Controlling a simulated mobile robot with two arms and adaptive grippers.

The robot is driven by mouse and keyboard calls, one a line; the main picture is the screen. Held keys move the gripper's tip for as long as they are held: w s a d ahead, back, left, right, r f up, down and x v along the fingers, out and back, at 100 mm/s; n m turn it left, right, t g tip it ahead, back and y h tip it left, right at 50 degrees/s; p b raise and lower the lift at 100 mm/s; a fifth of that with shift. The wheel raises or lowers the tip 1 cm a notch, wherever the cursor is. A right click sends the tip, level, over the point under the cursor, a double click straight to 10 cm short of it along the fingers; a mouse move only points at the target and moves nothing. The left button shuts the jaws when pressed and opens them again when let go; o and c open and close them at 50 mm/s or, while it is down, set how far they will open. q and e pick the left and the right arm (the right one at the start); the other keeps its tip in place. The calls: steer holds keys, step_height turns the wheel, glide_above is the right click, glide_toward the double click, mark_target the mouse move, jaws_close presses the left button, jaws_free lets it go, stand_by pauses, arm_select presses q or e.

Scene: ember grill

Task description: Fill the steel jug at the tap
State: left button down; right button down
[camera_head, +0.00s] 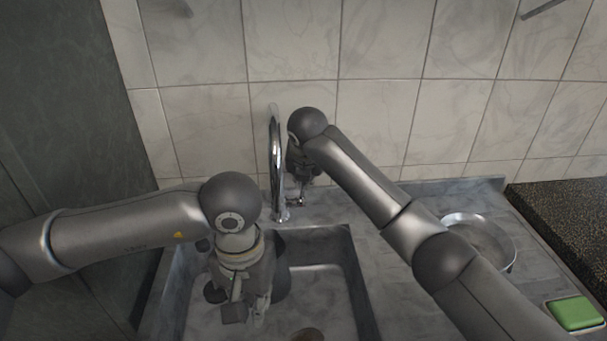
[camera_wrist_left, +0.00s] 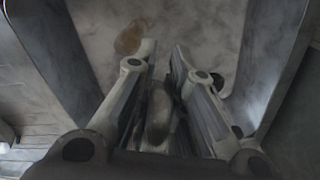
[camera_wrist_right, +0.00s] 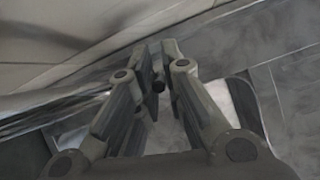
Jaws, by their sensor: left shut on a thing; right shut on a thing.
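The chrome tap (camera_head: 276,150) stands behind the sink, its tall spout arching up. My right gripper (camera_head: 302,182) is beside the tap, shut on the tap's small lever (camera_head: 296,201); the lever's dark end (camera_wrist_right: 158,86) shows between its fingertips in the right wrist view. My left gripper (camera_head: 245,305) is low over the left part of the sink. In the left wrist view its fingers are shut on a grey rounded part (camera_wrist_left: 158,112), seemingly of the steel jug. The rest of the jug is hidden or too dark to tell. No water stream is discernible.
A round metal pan (camera_head: 485,238) stands on the counter to the right, near a green sponge (camera_head: 575,314). A tiled wall (camera_head: 375,115) closes off the back.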

steer(key=shift+s+f+t, duration=0.25)
steer(key=shift+s+t, duration=0.6)
steer(key=shift+t, duration=0.35)
steer(key=shift+s+f+t, duration=0.2)
steer(key=shift+s+t, duration=0.65)
steer(key=shift+t, duration=0.35)
steer(key=c, duration=1.5)
jaws_free()
steer(key=shift+s+f, duration=0.1)
steer(key=v, duration=1.2)
